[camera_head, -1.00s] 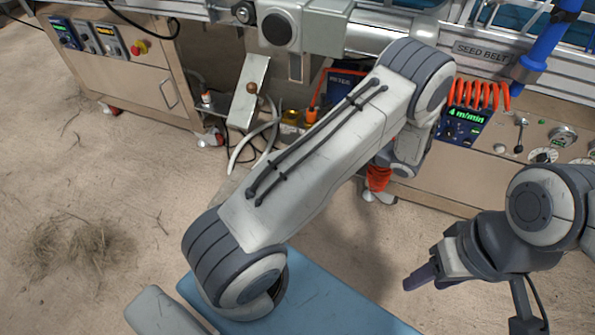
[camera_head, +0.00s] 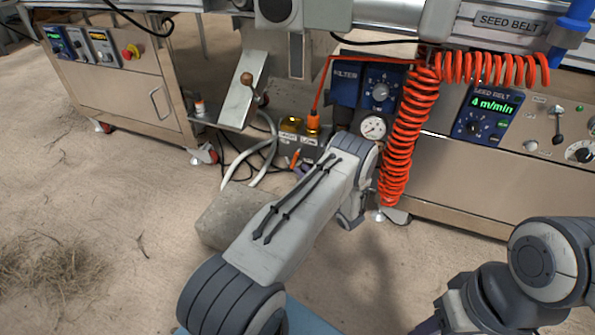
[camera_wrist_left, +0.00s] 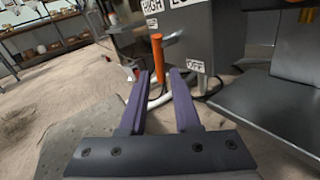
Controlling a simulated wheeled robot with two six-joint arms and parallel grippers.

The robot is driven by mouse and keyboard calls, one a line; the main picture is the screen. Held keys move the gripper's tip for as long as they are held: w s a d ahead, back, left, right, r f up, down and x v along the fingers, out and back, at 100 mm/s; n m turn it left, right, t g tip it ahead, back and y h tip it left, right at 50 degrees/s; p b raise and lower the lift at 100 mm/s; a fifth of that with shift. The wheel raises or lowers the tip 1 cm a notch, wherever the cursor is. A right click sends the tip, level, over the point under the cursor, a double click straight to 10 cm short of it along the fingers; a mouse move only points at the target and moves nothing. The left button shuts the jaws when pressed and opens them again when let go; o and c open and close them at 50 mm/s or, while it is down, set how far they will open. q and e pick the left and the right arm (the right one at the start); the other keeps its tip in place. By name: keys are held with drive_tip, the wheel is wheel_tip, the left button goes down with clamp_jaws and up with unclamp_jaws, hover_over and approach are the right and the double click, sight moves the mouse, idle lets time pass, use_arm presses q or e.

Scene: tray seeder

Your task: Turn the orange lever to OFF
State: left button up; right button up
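The orange lever (camera_wrist_left: 158,58) stands nearly upright in the left wrist view, beside a grey box (camera_wrist_left: 193,30) with an OFF label (camera_wrist_left: 195,66) to the lever's right. My left gripper (camera_wrist_left: 160,74) is open, its two purple fingers apart. The lever shows in the gap between the fingertips; I cannot tell how deep it lies between them, and no grip shows. In the head view a small orange stick (camera_head: 294,158), likely the lever, shows near my left gripper (camera_head: 301,170), which my forearm partly hides. My right gripper (camera_head: 428,325) is mostly cut off at the bottom.
A red-orange coiled hose (camera_head: 398,150) hangs to the right of my left arm. A pressure gauge (camera_head: 373,127) and a blue filter unit (camera_head: 346,88) are close above my wrist. A stone block (camera_head: 222,218) lies to the left. White hoses (camera_head: 262,165) curve nearby.

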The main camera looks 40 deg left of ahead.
sight(296, 158)
use_arm(q)
drive_tip(key=b+x, duration=0.1)
drive_tip(key=x, duration=0.2)
drive_tip(key=shift+w+a, duration=0.15)
drive_tip(key=shift+a, duration=0.25)
clamp_jaws()
drive_tip(key=h+p, duration=0.1)
drive_tip(key=p, duration=0.1)
drive_tip(key=d+n+h+p, duration=0.1)
drive_tip(key=p, duration=0.2)
drive_tip(key=shift+r+n+g+h, duration=0.2)
drive_tip(key=shift+n+g+h, duration=0.1)
drive_tip(key=shift+h, duration=0.1)
